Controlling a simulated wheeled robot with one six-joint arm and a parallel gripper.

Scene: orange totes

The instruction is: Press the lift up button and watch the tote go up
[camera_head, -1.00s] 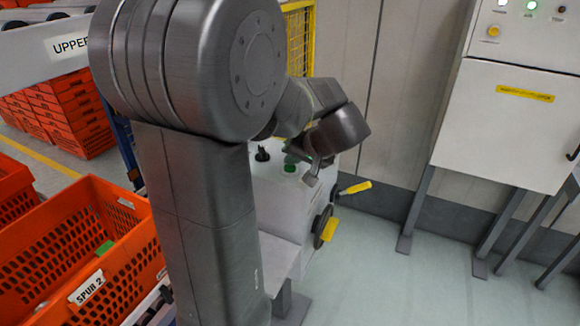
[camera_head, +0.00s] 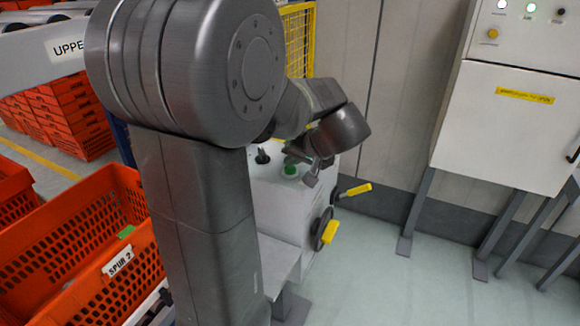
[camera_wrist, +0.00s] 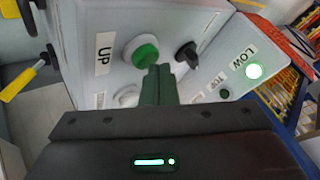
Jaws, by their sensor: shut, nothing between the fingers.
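The green UP button (camera_wrist: 141,52) is on the pale control box in the wrist view, beside its "UP" label (camera_wrist: 104,55). It also shows in the head view (camera_head: 290,170). My gripper (camera_wrist: 160,72) is shut and empty. Its fingertips appear beside the button's lower right edge in the wrist view; I cannot tell whether they touch it. An orange tote (camera_head: 75,228) with a "SPUR 2" label (camera_head: 119,262) stands at the left in the head view, partly hidden by my arm. The lamp by the "LOW" label (camera_wrist: 254,71) glows green.
A black switch (camera_wrist: 187,54) sits right of the green button, and a white button (camera_wrist: 127,96) below it. A yellow handle (camera_head: 355,190) sticks out from the box's side. A white cabinet (camera_head: 505,125) stands at the right. Floor between is clear.

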